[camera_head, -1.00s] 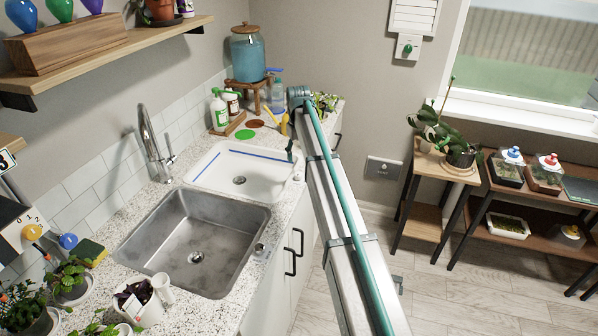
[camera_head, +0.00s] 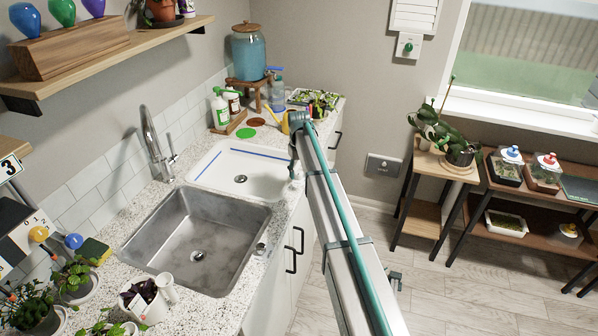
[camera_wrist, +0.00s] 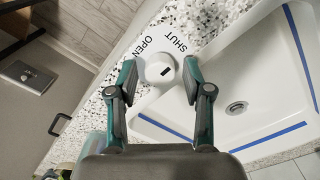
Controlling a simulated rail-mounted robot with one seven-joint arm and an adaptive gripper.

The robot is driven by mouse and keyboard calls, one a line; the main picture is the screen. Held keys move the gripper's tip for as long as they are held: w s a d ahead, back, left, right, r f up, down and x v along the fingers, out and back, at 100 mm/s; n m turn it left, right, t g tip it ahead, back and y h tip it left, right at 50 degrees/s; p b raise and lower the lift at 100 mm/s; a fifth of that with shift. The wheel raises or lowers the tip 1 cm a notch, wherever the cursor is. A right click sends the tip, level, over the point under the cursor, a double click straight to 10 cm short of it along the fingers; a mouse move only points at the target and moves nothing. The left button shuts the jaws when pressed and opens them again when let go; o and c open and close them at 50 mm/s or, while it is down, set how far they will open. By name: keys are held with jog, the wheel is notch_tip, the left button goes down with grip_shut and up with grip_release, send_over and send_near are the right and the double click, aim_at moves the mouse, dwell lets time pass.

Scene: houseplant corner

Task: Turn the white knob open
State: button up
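The white knob (camera_wrist: 152,76) is round, with a small dark mark on its top, on the speckled counter beside the white basin (camera_wrist: 253,75). The printed words OPEN (camera_wrist: 130,69) and SHUT (camera_wrist: 176,39) are beside it. My gripper (camera_wrist: 159,65) is open, its two teal and dark fingers on either side of the knob in the wrist view. A small gap shows between each fingertip and the knob; I cannot tell their height difference. In the head view my gripper (camera_head: 293,166) is at the basin's right edge and the knob is mostly hidden.
A steel sink (camera_head: 197,240) with a tall faucet (camera_head: 152,140) lies nearer. Spray bottles (camera_head: 220,108) and a seedling tray (camera_head: 315,100) stand on the counter behind my arm. A plant shelf (camera_head: 430,175) stands at the right, across open floor.

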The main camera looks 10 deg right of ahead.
grip_shut()
jog(key=shift+n, duration=0.4)
jog(key=n+b, duration=0.1)
jog(key=n, duration=0.2)
jog(key=shift+n+b, duration=0.3)
jog(key=shift+b, duration=0.1)
jog(key=n+b, duration=0.1)
jog(key=n, duration=0.3)
jog(key=shift+n, duration=0.3)
jog(key=n+b, duration=0.1)
jog(key=n, duration=0.3)
jog(key=shift+n+b, duration=0.35)
jog(key=shift+n, duration=2.15)
